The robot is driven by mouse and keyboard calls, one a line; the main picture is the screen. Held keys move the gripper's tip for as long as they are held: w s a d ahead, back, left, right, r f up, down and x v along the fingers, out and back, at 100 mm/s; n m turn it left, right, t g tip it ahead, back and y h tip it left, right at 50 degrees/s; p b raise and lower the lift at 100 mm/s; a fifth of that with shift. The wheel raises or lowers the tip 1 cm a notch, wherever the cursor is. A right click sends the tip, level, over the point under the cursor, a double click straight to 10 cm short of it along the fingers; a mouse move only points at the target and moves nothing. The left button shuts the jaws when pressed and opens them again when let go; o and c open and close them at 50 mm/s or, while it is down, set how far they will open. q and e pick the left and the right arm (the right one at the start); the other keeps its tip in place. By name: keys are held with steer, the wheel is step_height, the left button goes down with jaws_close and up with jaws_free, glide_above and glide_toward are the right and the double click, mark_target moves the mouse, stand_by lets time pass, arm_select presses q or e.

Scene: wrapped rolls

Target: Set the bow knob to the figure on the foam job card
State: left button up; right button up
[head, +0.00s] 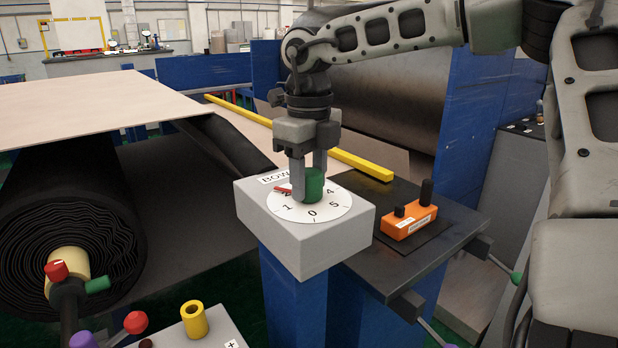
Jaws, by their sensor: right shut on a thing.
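The green bow knob (314,182) stands on a white round dial (300,214) on top of a pale grey box (309,253). The box label starts "BO" and is partly hidden by my gripper. My right gripper (309,180) comes down from above and is shut on the knob. A red pointer (283,189) sticks out to the left of the knob, near the figure at the dial's left edge, just above the 1. I cannot make out a foam job card. My left gripper is not in view.
An orange device (409,221) with black knobs sits on a dark plate right of the box. A yellow bar (361,165) runs behind. A large black roll (65,240) is at left. A grey panel with a yellow ring (194,321) is at the bottom.

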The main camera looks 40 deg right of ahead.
mark_target(309, 171)
steer(key=shift+n, duration=0.3)
steer(key=o, duration=1)
step_height(309, 171, up, 16)
stand_by(0.6)
